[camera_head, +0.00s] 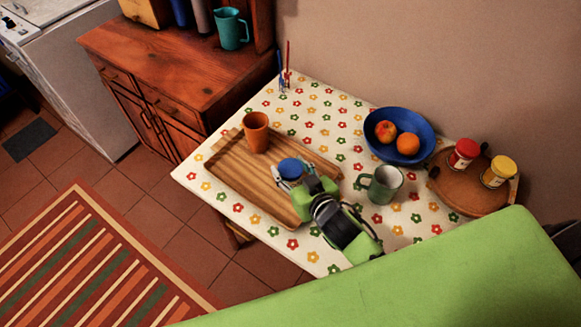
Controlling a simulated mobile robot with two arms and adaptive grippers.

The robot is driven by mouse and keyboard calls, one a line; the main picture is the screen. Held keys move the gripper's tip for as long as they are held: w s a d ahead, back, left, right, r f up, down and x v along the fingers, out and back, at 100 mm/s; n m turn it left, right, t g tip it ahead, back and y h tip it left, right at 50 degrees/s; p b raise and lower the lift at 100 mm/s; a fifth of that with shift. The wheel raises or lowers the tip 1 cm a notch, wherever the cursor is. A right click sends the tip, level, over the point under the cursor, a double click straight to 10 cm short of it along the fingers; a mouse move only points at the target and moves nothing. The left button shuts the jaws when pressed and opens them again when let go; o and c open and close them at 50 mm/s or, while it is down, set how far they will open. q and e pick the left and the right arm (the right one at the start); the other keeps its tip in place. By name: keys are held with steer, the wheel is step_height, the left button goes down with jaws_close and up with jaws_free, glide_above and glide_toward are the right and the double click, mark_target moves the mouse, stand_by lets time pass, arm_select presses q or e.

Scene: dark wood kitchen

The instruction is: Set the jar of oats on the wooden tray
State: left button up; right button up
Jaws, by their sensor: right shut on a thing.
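The wooden tray (232,172) lies on the flowered tablecloth at the left part of the table. My right gripper (293,176) reaches over the tray's right part and is shut on the jar of oats (291,167). Only the jar's round blue lid shows clearly; its body is hidden by the lid and the gripper. The jar looks upright. I cannot tell whether its base touches the tray. My left gripper is not in view.
An orange cup (256,133) stands at the tray's far end. A green mug (381,185) stands right of my gripper. Behind it is a blue bowl (413,116) with fruit. A round wooden board (456,195) holds red-lidded and yellow-lidded jars. The tray's left part is bare.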

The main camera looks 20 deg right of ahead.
steer(key=shift+r, duration=0.1)
steer(key=o, duration=1.4)
steer(key=shift+f, duration=0.2)
steer(key=shift+r, duration=0.25)
steer(key=b+v, duration=0.1)
steer(key=v, duration=1.1)
steer(key=shift+s+f, duration=0.1)
steer(key=shift+f, duration=0.05)
steer(key=shift+a, duration=0.1)
